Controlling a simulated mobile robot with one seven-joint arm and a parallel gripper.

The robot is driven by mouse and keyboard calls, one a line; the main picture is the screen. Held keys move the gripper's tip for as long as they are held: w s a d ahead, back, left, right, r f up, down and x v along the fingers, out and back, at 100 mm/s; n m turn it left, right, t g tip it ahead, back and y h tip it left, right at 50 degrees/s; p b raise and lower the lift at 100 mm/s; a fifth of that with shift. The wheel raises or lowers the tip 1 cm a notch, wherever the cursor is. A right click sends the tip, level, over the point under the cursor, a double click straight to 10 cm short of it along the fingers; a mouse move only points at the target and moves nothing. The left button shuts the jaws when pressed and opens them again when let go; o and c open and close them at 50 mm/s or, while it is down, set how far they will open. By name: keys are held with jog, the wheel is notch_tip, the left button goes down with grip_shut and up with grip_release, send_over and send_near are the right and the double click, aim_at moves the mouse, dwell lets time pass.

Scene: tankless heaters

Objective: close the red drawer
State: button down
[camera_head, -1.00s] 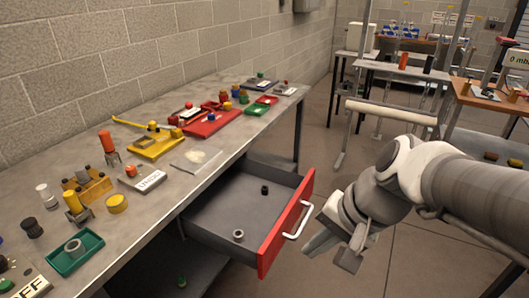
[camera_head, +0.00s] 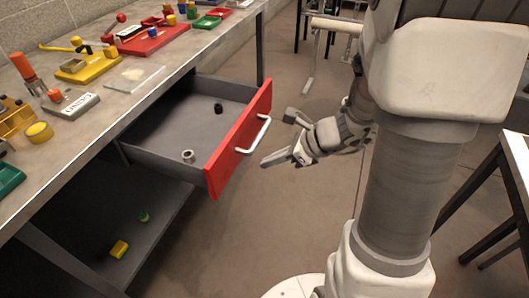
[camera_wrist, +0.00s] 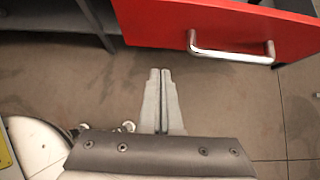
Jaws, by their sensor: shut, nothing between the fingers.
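The red drawer is pulled out from under the workbench; its red front (camera_head: 238,143) faces right and carries a pale bar handle (camera_head: 255,135). Inside its grey tray lie a dark ring and a light grey ring (camera_head: 188,156). My gripper (camera_head: 268,163) is just to the right of the drawer front, apart from it, with its fingers pointing toward it. In the wrist view the fingers (camera_wrist: 161,76) are together and empty, below the red front (camera_wrist: 225,27) and its handle (camera_wrist: 232,53).
The workbench top (camera_head: 125,103) holds trays, blocks and tools. A lower shelf (camera_head: 150,235) under the drawer holds a yellow block (camera_head: 119,249) and a small green piece. Another table (camera_head: 515,160) stands at the right. Floor is clear before the drawer.

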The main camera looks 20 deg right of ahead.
aim_at(228, 166)
jog(key=shift+w+a+f+b, duration=0.5)
jog(key=shift+w+a+f, duration=0.4)
jog(key=shift+a, duration=0.35)
jog(key=shift+w+a+f+b, duration=0.5)
jog(key=shift+w+a+f, duration=0.35)
jog(key=shift+a, duration=0.4)
jog(key=shift+w+a+f+b, duration=0.5)
jog(key=shift+w+a+f, duration=0.4)
jog(key=shift+a, duration=0.35)
jog(key=shift+w+a+r, duration=0.1)
jog(key=shift+w, duration=0.05)
jog(key=shift+w+a, duration=0.15)
jog(key=shift+a, duration=0.1)
jog(key=w+a+p, duration=0.1)
jog(key=w+a, duration=0.4)
jog(key=a, duration=0.2)
jog(key=w+a+p, duration=0.2)
jog(key=w+a, duration=0.4)
jog(key=a, duration=0.2)
jog(key=w+a+p, duration=0.2)
jog(key=w+a, duration=0.3)
jog(key=a, duration=0.2)
jog(key=shift+w+a, duration=0.2)
jog(key=shift+a, duration=0.05)
jog(key=shift+w+a+r, duration=0.15)
jog(key=shift+a, duration=0.1)
jog(key=shift+a, duration=0.1)
